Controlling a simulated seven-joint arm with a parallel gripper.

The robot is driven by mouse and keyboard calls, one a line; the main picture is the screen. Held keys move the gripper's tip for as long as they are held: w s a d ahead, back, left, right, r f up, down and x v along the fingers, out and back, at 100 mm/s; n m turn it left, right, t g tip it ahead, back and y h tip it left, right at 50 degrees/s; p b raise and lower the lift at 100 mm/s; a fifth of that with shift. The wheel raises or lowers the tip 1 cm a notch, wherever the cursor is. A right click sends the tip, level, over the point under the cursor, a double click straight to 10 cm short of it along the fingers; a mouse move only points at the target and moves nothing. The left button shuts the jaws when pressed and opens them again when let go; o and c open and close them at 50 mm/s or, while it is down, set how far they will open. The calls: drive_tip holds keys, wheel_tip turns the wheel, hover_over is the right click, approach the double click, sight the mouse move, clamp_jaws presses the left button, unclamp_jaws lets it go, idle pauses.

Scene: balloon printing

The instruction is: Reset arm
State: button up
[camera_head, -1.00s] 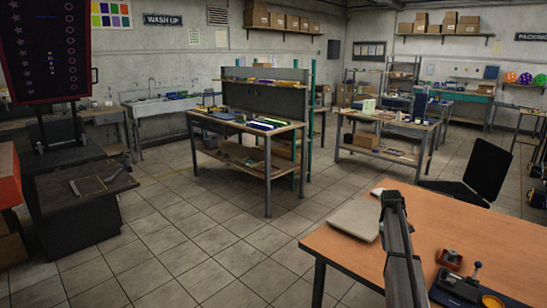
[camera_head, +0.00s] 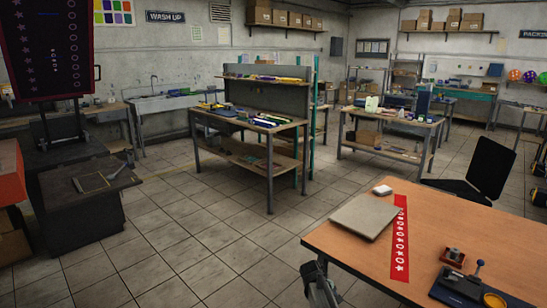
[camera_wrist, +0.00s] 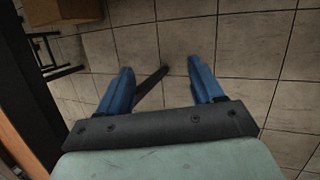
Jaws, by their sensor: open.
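My gripper (camera_wrist: 163,80) shows in the wrist view with its two blue fingers spread wide apart.
A small black device with a red part (camera_head: 453,257) and a blue tray (camera_head: 458,286) sit at the table's front right. A dark chair (camera_head: 485,170) stands behind the table. Tiled floor (camera_head: 200,230) left of the table is free. A dark bench (camera_head: 80,205) stands far left.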

drive_tip(key=s+f+m+g+y, duration=0.1)
drive_tip(key=s+f+m+g, duration=0.1)
drive_tip(key=s+f, duration=0.9)
drive_tip(key=s+a+f+m+g+y, duration=0.1)
drive_tip(key=s+f, duration=0.3)
drive_tip(key=s, duration=0.8)
drive_tip(key=s+a+f+m+g+y, duration=0.1)
drive_tip(key=s+f+m, duration=0.3)
drive_tip(key=s, duration=0.9)
drive_tip(key=s+a+f+m+g+y, duration=0.1)
drive_tip(key=s+f+m+g, duration=0.1)
drive_tip(key=s, duration=1)
drive_tip(key=shift+s+a+f+m+g+y, duration=0.3)
drive_tip(key=shift+f+g, duration=0.3)
drive_tip(key=shift+f, duration=0.35)
